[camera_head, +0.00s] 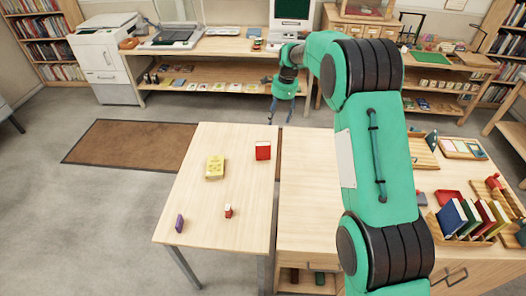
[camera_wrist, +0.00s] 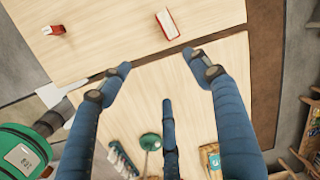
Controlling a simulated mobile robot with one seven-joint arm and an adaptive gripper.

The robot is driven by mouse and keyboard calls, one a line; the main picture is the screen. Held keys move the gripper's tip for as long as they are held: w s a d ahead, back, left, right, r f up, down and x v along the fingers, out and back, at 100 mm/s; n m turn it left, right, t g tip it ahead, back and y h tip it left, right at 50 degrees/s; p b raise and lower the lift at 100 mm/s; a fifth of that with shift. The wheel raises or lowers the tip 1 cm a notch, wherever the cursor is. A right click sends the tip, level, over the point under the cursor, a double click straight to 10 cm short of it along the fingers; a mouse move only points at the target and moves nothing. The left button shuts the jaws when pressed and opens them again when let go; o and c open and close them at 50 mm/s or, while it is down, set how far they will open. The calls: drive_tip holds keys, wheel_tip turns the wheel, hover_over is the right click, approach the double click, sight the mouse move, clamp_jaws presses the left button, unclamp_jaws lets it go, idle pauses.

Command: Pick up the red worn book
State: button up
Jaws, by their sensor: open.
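A red book (camera_head: 263,151) stands near the far right corner of the left table (camera_head: 215,250); its wear is too small to make out. It also shows in the wrist view (camera_wrist: 172,24), with a pale face and red edges, near the table's edge.
A yellow book (camera_head: 215,168), a small red item (camera_head: 228,211) and a purple item (camera_head: 179,223) share the left table. A rack of upright books (camera_head: 470,218) stands on the right table (camera_head: 307,190). The left table's middle is mostly clear.

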sight(263, 145)
drive_tip(key=w+a+f+m, duration=0.1)
drive_tip(key=a+f, duration=0.1)
drive_tip(key=f, duration=0.2)
drive_tip(key=w+a+f, duration=0.1)
drive_tip(key=f, duration=0.4)
drive_tip(key=w+a+f+m+g+p, duration=0.1)
drive_tip(key=w+a+f, duration=0.1)
drive_tip(key=f, duration=0.3)
drive_tip(key=shift+a+f+m, duration=0.2)
drive_tip(key=shift+a+m, duration=0.1)
drive_tip(key=shift+f, duration=0.2)
drive_tip(key=shift+s+a+f, duration=0.1)
drive_tip(key=shift+a+f, duration=0.1)
drive_tip(key=shift+f, duration=1.2)
drive_tip(key=shift+w+a+f, duration=0.1)
drive_tip(key=shift+a+f, duration=0.15)
drive_tip(key=shift+f, duration=1.2)
drive_tip(key=shift+s+a+f, duration=0.1)
drive_tip(key=shift+a+f, duration=0.1)
drive_tip(key=shift+f, duration=1.2)
drive_tip(key=shift+a+f, duration=0.15)
drive_tip(key=shift+f, duration=1.15)
drive_tip(key=shift+a+f, duration=0.15)
drive_tip(key=shift+f, duration=1.1)
drive_tip(key=c, duration=1.4)
